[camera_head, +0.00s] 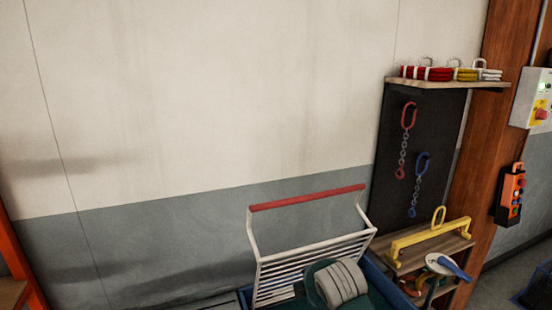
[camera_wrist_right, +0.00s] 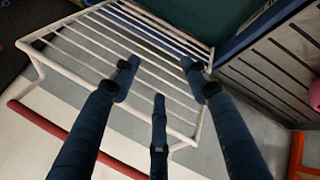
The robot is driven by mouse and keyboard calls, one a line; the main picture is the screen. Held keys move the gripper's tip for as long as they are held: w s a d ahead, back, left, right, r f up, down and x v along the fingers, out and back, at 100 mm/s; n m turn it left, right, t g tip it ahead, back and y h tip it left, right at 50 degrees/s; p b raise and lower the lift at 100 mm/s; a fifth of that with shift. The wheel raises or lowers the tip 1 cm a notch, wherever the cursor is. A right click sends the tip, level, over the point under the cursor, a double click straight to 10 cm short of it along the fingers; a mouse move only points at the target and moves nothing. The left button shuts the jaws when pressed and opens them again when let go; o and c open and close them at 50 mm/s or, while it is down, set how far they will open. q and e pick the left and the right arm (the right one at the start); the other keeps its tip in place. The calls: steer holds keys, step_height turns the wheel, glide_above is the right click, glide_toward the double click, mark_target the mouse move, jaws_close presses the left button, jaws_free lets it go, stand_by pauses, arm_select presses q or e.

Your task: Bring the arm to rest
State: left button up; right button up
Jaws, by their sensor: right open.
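My right gripper (camera_wrist_right: 160,75) shows in the right wrist view as three dark blue fingers with black joints. The fingers are spread apart, and nothing is visible between them. Behind them is a white slatted rack (camera_wrist_right: 72,48) with a red bar (camera_wrist_right: 78,143). In the head view the same rack (camera_head: 318,258) stands tilted, with its red bar (camera_head: 308,197) on top. My left gripper is in neither view.
The wall (camera_head: 200,100) is bare.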

steer(key=s+d+f+m+g, duration=0.1)
steer(key=s+d+f+m, duration=0.15)
steer(key=s+f, duration=0.6)
steer(key=s+d+f+m+g, duration=0.2)
steer(key=s+f+m, duration=0.25)
steer(key=s, duration=0.75)
steer(key=s+d+f+m+g, duration=0.1)
steer(key=s+d+m, duration=0.15)
steer(key=s, duration=0.65)
steer(key=s+d+f+m+g, duration=0.1)
steer(key=s+d+f+m, duration=0.15)
steer(key=s, duration=0.65)
step_height(320, 180, down, 31)
steer(key=s+g+b, duration=0.1)
steer(key=s+b, duration=0.1)
steer(key=b, duration=0.5)
steer(key=s+d+f+b, duration=0.1)
steer(key=s+f+b, duration=0.2)
steer(key=s+f, duration=0.5)
steer(key=s+d+f+g+b, duration=0.1)
steer(key=s+f+b, duration=0.2)
steer(key=s+f, duration=0.6)
step_height(320, 180, down, 6)
steer(key=shift+s+d+f+g, duration=0.15)
steer(key=shift+d+f+g, duration=0.05)
steer(key=shift+d+g, duration=0.15)
